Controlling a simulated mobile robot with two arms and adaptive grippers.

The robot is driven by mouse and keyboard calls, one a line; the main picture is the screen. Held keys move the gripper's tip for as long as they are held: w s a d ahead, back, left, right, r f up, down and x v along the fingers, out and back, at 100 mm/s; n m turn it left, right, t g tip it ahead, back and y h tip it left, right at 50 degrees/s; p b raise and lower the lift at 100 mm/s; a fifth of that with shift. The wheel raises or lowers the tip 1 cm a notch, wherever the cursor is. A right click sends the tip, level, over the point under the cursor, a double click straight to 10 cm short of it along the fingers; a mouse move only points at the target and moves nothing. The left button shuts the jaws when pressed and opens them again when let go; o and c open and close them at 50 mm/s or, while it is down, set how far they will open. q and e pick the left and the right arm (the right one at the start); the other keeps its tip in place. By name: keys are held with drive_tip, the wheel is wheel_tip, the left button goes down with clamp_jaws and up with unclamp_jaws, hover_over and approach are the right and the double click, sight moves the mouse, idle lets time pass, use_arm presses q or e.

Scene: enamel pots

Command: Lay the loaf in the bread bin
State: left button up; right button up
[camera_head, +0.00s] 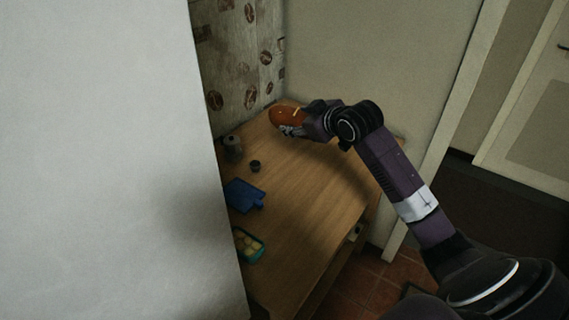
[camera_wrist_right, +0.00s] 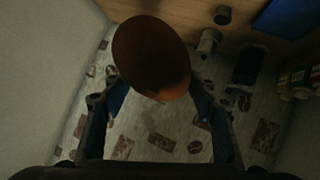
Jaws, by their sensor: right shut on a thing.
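The loaf (camera_head: 286,115) is an orange-brown, rounded shape above the far end of the wooden table. My right gripper (camera_head: 291,129) is shut on it. In the right wrist view the loaf (camera_wrist_right: 150,55) sits between the two fingers and sticks out beyond their tips. Whether the loaf touches the table cannot be told. I cannot make out a bread bin in either view. My left gripper is not in view.
On the wooden table (camera_head: 306,187) stand a grey canister (camera_head: 233,147), a small dark cup (camera_head: 255,166), a blue board (camera_head: 243,195) and a teal tray (camera_head: 249,245) with pale round items. A white surface (camera_head: 110,160) blocks the left. The table's middle is clear.

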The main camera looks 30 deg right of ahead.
drive_tip(key=f, duration=0.2)
drive_tip(key=s+f, duration=0.1)
drive_tip(key=f, duration=0.1)
drive_tip(key=shift+a+f, duration=0.1)
wheel_tip(320, 180, down, 10)
drive_tip(key=shift+w+f, duration=0.1)
drive_tip(key=shift+f, duration=0.15)
wheel_tip(320, 180, down, 3)
drive_tip(key=shift+f, duration=0.2)
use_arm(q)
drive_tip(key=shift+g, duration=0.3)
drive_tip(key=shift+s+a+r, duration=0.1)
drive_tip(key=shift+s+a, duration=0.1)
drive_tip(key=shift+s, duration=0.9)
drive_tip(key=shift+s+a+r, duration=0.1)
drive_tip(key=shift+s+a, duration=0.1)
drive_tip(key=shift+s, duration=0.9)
use_arm(e)
drive_tip(key=shift+f, duration=0.15)
drive_tip(key=o, duration=1.4)
drive_tip(key=shift+f, duration=0.1)
drive_tip(key=shift+c, duration=0.2)
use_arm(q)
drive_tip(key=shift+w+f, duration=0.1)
use_arm(e)
drive_tip(key=shift+o, duration=0.7)
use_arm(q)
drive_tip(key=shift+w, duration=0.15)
